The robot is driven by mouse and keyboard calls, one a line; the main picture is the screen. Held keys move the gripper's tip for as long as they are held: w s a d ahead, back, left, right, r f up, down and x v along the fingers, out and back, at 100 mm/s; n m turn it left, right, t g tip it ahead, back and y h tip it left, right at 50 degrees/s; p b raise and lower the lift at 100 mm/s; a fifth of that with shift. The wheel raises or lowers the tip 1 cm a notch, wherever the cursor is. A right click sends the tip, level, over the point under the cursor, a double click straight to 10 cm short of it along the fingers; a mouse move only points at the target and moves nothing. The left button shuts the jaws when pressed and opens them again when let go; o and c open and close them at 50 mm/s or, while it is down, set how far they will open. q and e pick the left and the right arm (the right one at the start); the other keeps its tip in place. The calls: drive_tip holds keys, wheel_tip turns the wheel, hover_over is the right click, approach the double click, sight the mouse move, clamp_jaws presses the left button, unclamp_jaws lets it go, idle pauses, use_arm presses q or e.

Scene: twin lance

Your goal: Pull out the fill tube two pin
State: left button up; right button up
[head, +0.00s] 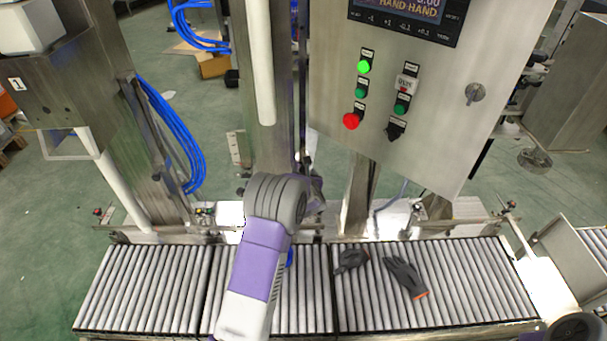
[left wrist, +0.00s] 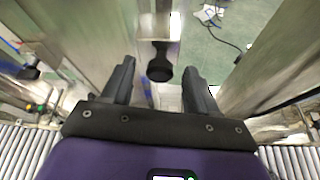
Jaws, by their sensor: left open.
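In the left wrist view, a black round-headed knob (left wrist: 160,64), which looks like the fill tube two pin, sticks out from a metal post. My left gripper (left wrist: 158,69) is open, with its two dark fingers on either side of the knob. There are visible gaps between knob and fingers, and nothing is gripped. In the head view, the white fill tube two (head: 261,65) hangs in front of the middle steel column. My left arm hides the pin and most of the gripper there. My right gripper does not show.
A roller conveyor (head: 140,292) runs across the front, with dark gloves (head: 404,275) lying on it. A control box (head: 430,85) with lit buttons stands to the right. Another white tube (head: 124,190) and blue hoses (head: 178,130) are at the left.

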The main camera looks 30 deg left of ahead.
use_arm(q)
drive_tip(key=shift+w+a+f, duration=0.15)
drive_tip(key=shift+w+a, duration=0.05)
drive_tip(key=shift+w, duration=0.15)
clamp_jaws()
drive_tip(key=shift+d, duration=0.1)
